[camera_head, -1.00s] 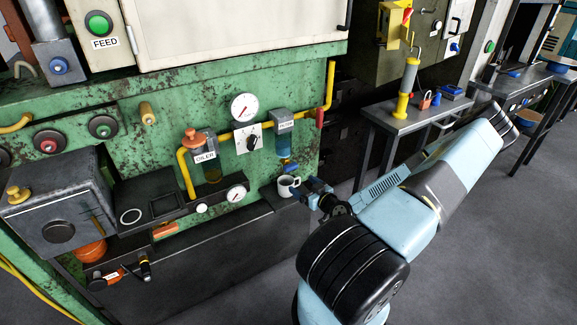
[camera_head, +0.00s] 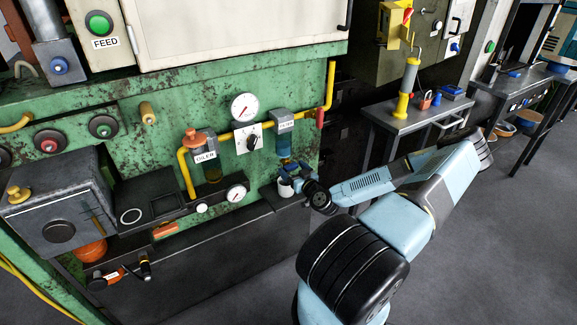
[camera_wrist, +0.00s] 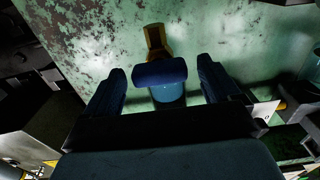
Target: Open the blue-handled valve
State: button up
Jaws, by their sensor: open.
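The blue valve handle (camera_wrist: 160,72) is in the wrist view, in front of a pale blue bowl (camera_wrist: 168,94) and a brass fitting (camera_wrist: 155,38). My gripper (camera_wrist: 161,76) is open, with one dark blue finger on each side of the handle and a gap visible on both sides. I see no contact. In the head view, my gripper (camera_head: 290,175) is just below the filter's blue bowl (camera_head: 284,146) and hides most of the handle there.
The green machine wall (camera_head: 140,90) is close behind. Yellow pipe (camera_head: 247,131), a round gauge (camera_head: 244,107) and the oiler (camera_head: 206,155) lie to the left. The dark ledge (camera_head: 247,217) runs below. Open floor is to the right.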

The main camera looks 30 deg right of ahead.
aim_at(289, 164)
jog(key=shift+w, duration=1.85)
jog(key=c, duration=1)
jog(key=shift+o, duration=0.2)
jog(key=shift+m, duration=1.5)
jog(key=o, duration=1)
jog(key=shift+c, duration=0.2)
jog(key=s, duration=1.4)
jog(key=shift+d, duration=0.25)
